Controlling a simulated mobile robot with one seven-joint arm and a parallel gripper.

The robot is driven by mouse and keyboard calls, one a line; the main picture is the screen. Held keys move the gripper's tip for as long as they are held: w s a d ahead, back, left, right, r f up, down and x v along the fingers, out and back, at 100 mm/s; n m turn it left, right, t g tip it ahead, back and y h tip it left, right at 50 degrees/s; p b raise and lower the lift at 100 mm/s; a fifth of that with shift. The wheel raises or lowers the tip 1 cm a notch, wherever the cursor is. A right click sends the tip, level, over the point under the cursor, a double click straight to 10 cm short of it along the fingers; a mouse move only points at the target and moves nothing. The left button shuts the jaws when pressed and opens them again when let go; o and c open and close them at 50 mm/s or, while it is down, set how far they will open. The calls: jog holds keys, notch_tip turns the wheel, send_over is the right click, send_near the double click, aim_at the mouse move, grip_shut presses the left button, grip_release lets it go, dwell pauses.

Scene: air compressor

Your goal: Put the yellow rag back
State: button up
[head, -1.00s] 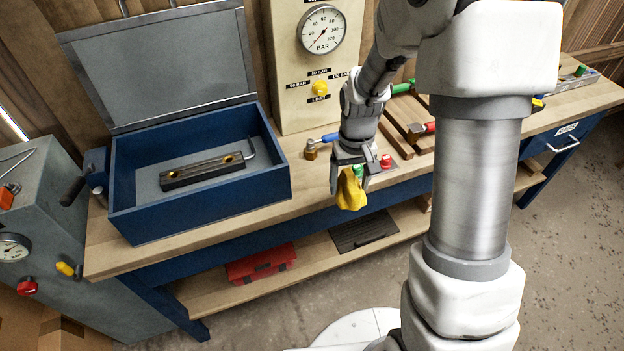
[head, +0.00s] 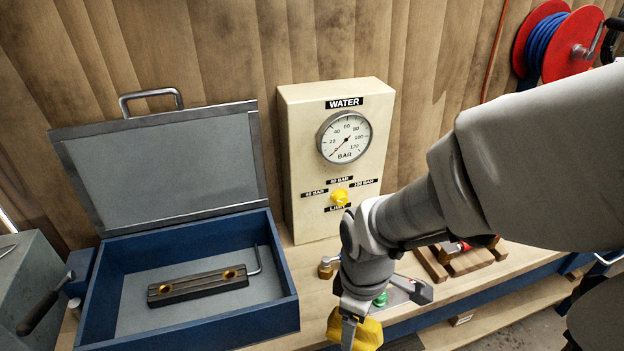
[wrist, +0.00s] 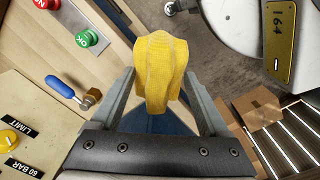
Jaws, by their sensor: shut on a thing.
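The yellow rag (head: 368,334) hangs from my gripper (head: 350,322) near the front edge of the workbench in the head view. In the wrist view the rag (wrist: 160,70) sits bunched between the two fingers of my gripper (wrist: 162,80), which are shut on it. The rag's lower end is cut off by the head frame's bottom edge. The place where the rag belongs cannot be told from these frames.
An open blue box (head: 235,321) on the left holds a dark bar and a hex key. A cream WATER gauge panel (head: 300,150) stands behind my gripper. A wooden rack (head: 437,268) stands right.

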jog(key=shift+w+a+f+p, duration=0.3)
jog(key=shift+w+p, duration=0.15)
jog(key=shift+p, duration=0.35)
jog(key=shift+w+a+f+p, duration=0.15)
jog(key=shift+w+a+p, duration=0.2)
jog(key=shift+p, duration=0.4)
jog(key=b, duration=0.2)
send_over(321, 313)
notch_tip(321, 313, down, 6)
jog(key=shift+a+f, duration=0.1)
jog(key=shift+f+b, duration=0.3)
jog(key=shift+f, duration=1.6)
jog(key=shift+f, duration=0.2)
jog(key=o, duration=1.2)
jog(key=shift+r, duration=0.1)
jog(key=shift+r, duration=0.15)
